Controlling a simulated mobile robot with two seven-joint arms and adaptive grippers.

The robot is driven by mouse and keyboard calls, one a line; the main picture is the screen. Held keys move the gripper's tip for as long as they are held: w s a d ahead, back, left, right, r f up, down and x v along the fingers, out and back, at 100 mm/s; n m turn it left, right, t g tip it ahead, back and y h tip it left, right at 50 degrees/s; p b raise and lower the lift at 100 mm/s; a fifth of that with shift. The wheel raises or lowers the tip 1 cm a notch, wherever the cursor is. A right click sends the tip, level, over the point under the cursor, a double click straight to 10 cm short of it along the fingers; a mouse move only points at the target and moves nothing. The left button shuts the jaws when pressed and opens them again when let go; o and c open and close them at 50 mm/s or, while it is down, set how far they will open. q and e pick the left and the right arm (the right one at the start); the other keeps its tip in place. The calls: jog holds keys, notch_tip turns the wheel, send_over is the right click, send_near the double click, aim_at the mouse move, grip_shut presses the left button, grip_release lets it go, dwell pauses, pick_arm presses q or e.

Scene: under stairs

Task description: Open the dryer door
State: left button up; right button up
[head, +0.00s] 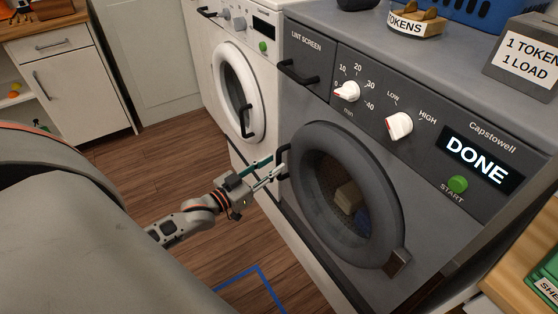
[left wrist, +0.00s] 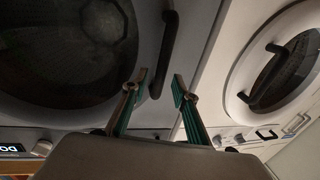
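The dryer (head: 325,120) is the dark grey machine with a display reading DONE. Its round door (head: 385,245) looks shut, and pale and blue items show dimly behind the glass. A dark bar handle (head: 281,163) is at the door's left side; it also shows in the left wrist view (left wrist: 169,40). My left gripper (head: 272,171) is at this handle. In the left wrist view its two fingers (left wrist: 158,84) are spread, with one end of the handle between their tips. Gaps show on both sides, so it is not clamped. My right gripper is not in view.
A white machine (head: 215,60) with a round door stands left of the dryer. A lint screen handle (head: 297,73) is above the dryer door. A wooden surface (head: 525,258) is at the right. Wooden floor (head: 165,110) is open at the left.

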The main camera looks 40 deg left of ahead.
aim_at(277, 162)
pick_arm(q)
jog(key=shift+w+d, duration=0.15)
jog(key=shift+w, duration=0.7)
jog(key=shift+w+d, duration=0.15)
jog(key=shift+w, duration=0.65)
grip_shut()
jog(key=shift+s, duration=0.15)
